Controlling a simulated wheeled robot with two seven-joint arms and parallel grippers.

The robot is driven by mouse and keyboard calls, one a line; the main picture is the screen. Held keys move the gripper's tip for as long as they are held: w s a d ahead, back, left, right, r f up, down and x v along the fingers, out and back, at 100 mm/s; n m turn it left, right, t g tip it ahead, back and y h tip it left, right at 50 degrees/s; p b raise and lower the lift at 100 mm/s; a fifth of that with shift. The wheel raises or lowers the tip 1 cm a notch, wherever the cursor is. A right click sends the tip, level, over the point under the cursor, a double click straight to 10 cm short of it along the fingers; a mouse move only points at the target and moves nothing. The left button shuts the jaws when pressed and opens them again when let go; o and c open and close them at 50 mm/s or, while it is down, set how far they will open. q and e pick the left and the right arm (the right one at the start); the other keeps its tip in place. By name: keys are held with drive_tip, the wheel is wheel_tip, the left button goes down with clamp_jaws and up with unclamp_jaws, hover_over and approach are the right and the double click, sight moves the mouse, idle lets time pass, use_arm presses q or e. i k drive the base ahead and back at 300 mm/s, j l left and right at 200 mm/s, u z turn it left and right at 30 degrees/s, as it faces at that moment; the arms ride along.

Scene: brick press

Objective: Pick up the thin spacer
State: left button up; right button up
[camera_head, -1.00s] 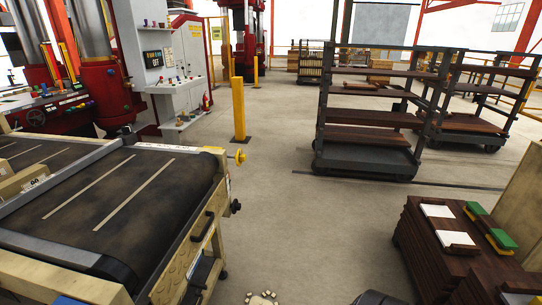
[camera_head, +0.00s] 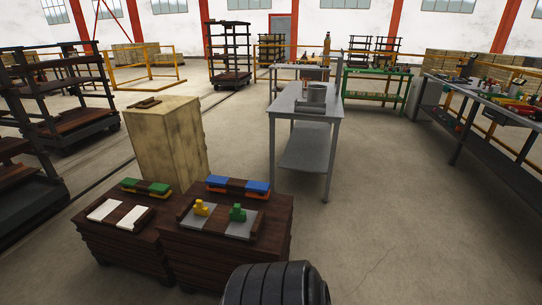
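I cannot tell which thing is the thin spacer. Two dark brown stacks stand side by side in front of me. The left stack (camera_head: 110,250) carries flat white pieces (camera_head: 101,210) beside a dark strip, and a green-topped block (camera_head: 148,187) with yellow under it. The right stack (camera_head: 225,255) carries grey plates (camera_head: 240,225) with a small yellow piece (camera_head: 200,208) and a small green piece (camera_head: 237,213) on them. A blue-topped block (camera_head: 256,186) with orange under it lies behind these. Neither of my grippers shows in this view.
A tall pale box (camera_head: 165,145) with a small dark piece (camera_head: 145,103) on top stands behind the left stack. A grey metal table (camera_head: 300,105) stands beyond, a long workbench (camera_head: 470,100) at right. Dark shelf racks (camera_head: 60,75) are at left. Floor at right is clear.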

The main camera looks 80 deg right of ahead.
sight(199, 209)
drive_tip(key=z, duration=1.95)
drive_tip(key=i+j+z, duration=0.1)
drive_tip(key=i+z, duration=0.15)
drive_tip(key=i, duration=0.15)
drive_tip(key=i+j+z, duration=0.25)
drive_tip(key=i+l, duration=0.1)
